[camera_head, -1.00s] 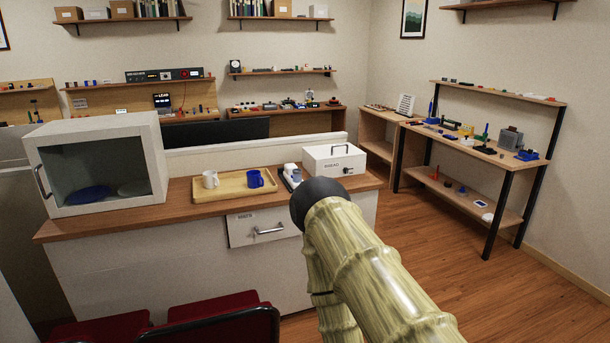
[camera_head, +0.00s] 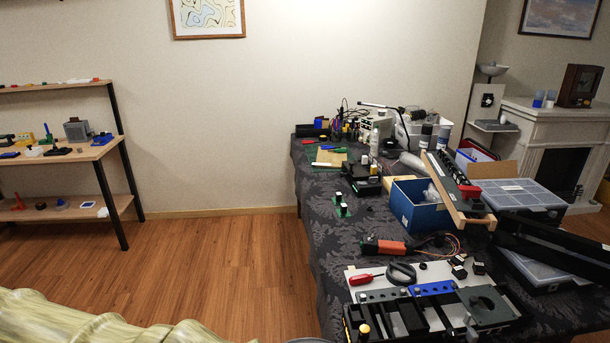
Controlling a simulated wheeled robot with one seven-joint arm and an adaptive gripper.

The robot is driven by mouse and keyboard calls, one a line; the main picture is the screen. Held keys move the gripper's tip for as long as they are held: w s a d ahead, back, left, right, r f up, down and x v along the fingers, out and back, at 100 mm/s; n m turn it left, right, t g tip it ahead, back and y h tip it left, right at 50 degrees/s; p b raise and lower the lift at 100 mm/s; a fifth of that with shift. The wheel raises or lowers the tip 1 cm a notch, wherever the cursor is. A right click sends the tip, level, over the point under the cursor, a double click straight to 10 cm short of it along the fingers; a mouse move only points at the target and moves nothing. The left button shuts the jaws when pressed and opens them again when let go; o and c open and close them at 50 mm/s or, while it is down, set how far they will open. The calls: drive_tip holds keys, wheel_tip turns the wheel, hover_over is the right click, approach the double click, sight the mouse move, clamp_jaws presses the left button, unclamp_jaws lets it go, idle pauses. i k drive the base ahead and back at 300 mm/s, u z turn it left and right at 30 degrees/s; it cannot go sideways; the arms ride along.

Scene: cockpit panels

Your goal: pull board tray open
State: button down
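I cannot tell for certain which thing is the board tray. On the cloth-covered table at the right lies a low panel assembly (camera_head: 430,300) with black and blue rails, a black knob and a red-handled tool. Behind it, a long wooden-sided tray or rack (camera_head: 455,190) with black parts rests tilted against a blue box (camera_head: 415,203). My gripper is out of view.
The table (camera_head: 325,235) is crowded with tools, bottles and clear-lidded cases (camera_head: 515,193). A wooden shelf unit (camera_head: 70,152) stands at the left wall. Open wooden floor (camera_head: 220,255) lies between them. A fireplace (camera_head: 560,150) is at the far right.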

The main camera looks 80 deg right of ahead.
sight(351, 175)
drive_tip(key=z, duration=1.35)
drive_tip(key=i, duration=1.7)
drive_tip(key=z, duration=1.15)
drive_tip(key=i, duration=0.65)
drive_tip(key=z, duration=0.75)
